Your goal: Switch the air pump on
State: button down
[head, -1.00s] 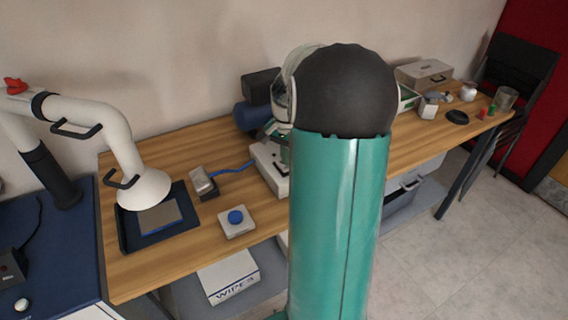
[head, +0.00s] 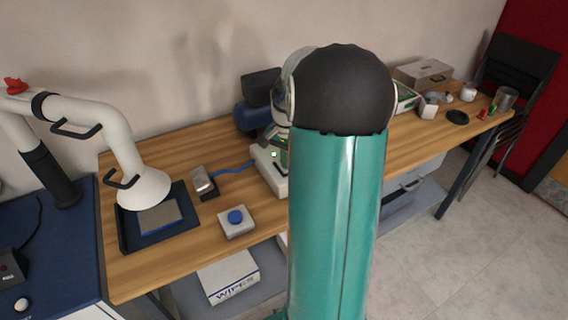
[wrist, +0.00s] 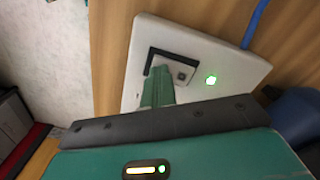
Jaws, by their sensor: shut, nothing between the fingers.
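The air pump (head: 270,178) is a white box on the wooden table, partly hidden behind my arm in the head view. In the wrist view the pump (wrist: 205,55) fills the middle, with a dark-framed rocker switch (wrist: 183,71) and a lit green lamp (wrist: 211,80) beside it. My gripper (wrist: 158,84) is shut and empty, its fingertips at the left part of the switch. They cover that part, so I cannot tell whether they press it. A green lamp also glows on the pump in the head view.
A blue hose (head: 232,167) runs from the pump to a small metal-topped block (head: 203,183). A box with a blue button (head: 236,217) stands in front. A dark tray (head: 130,235) lies under a white extraction arm (head: 118,140). A dark blue cylinder (head: 250,116) stands behind the pump.

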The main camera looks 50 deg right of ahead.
notch_tip(320, 180, up, 7)
dwell(0.9)
dwell(0.4)
jog(key=s+a+r+n+t+h, duration=0.1)
jog(key=a+r+n, duration=0.25)
jog(key=a, duration=0.55)
jog(key=a+r+n+t, duration=0.1)
jog(key=a+r+n, duration=0.25)
jog(key=a, duration=0.55)
jog(key=s+a+n+t, duration=0.1)
jog(key=s+a+n, duration=0.3)
jog(key=a, duration=0.3)
jog(key=s+a+n+t+y, duration=0.1)
jog(key=s+a+n+t, duration=0.1)
jog(key=s+a+n, duration=0.2)
jog(key=s+a, duration=0.2)
jog(key=a, duration=0.2)
jog(key=shift+a+r+n+t, duration=0.15)
jog(key=shift+n+t, duration=0.15)
